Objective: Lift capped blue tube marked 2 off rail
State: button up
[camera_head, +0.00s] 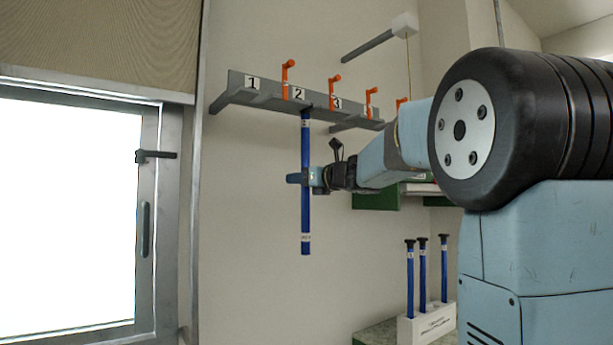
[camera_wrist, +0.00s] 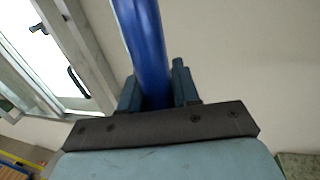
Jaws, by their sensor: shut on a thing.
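A long blue tube (camera_head: 306,215) with a dark cap at its top hangs upright just below the grey rail (camera_head: 262,97), under the place marked 2. It has white labels near its top and bottom. My gripper (camera_head: 303,178) is shut around the tube at about mid-length. In the wrist view the blue tube (camera_wrist: 143,45) runs up between my two fingers (camera_wrist: 157,92). The cap's contact with the rail is too small to tell clearly.
Orange hooks (camera_head: 334,83) stand along the numbered rail. A grey bar with a white end block (camera_head: 404,25) juts out above. A white stand (camera_head: 427,323) at lower right holds 3 capped blue tubes (camera_head: 422,275). A window (camera_head: 75,210) is at left. A green-edged shelf (camera_head: 378,202) is behind my arm.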

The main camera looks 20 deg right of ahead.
aim_at(308, 152)
grip_shut()
jog(key=shift+r, duration=0.15)
jog(key=r, duration=0.6)
jog(key=shift+s+d+r, duration=0.15)
jog(key=shift+s+r, duration=0.25)
jog(key=s+a+v, duration=0.1)
jog(key=a+v, duration=0.1)
jog(key=v, duration=0.7)
jog(key=s+a+v, duration=0.1)
jog(key=v, duration=0.8)
jog(key=shift+s+a, duration=0.15)
jog(key=shift+s, duration=0.25)
jog(key=shift+w+f, duration=0.1)
jog(key=shift+f, duration=0.05)
